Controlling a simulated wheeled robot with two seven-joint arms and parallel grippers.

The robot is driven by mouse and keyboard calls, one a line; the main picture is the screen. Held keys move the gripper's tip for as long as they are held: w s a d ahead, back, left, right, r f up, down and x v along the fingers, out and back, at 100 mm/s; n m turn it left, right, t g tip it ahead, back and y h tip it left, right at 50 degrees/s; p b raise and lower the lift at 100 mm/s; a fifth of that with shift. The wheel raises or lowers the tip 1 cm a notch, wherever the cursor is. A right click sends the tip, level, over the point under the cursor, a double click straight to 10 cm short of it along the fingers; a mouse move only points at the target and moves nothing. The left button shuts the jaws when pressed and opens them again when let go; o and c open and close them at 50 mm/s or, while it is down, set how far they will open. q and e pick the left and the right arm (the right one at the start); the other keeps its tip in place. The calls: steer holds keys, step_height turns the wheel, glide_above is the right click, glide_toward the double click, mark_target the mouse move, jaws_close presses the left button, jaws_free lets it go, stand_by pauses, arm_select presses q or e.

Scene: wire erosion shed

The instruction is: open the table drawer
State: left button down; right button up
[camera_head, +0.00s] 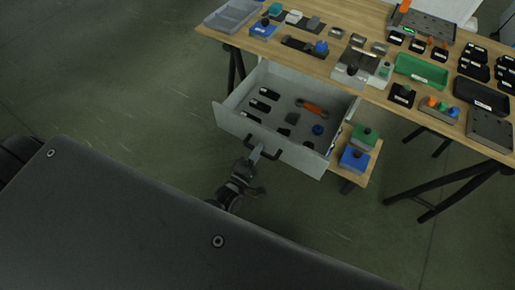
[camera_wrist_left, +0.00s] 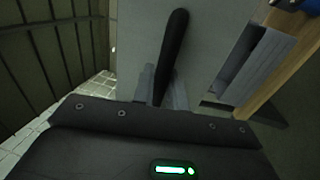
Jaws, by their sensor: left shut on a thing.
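The table drawer (camera_head: 230,118) is pulled out from under the wooden table (camera_head: 300,62), and its inside shows in the head view. Its dark bar handle (camera_head: 280,155) sits on the grey front panel. My left gripper (camera_head: 256,153) is shut on the handle near its left part. In the left wrist view the black handle (camera_wrist_left: 172,45) runs between the two grey fingers of my left gripper (camera_wrist_left: 162,85), with the drawer front (camera_wrist_left: 215,35) behind it. My right gripper is in neither view.
The drawer holds several black blocks, an orange-handled tool (camera_head: 312,107) and a blue round piece (camera_head: 318,129). A small wooden shelf with a green box (camera_head: 364,137) and a blue box (camera_head: 354,159) is right of the drawer. Trays and parts cover the tabletop. The floor in front is clear.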

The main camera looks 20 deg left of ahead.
arm_select(q)
steer(key=c, duration=1.5)
jaws_free()
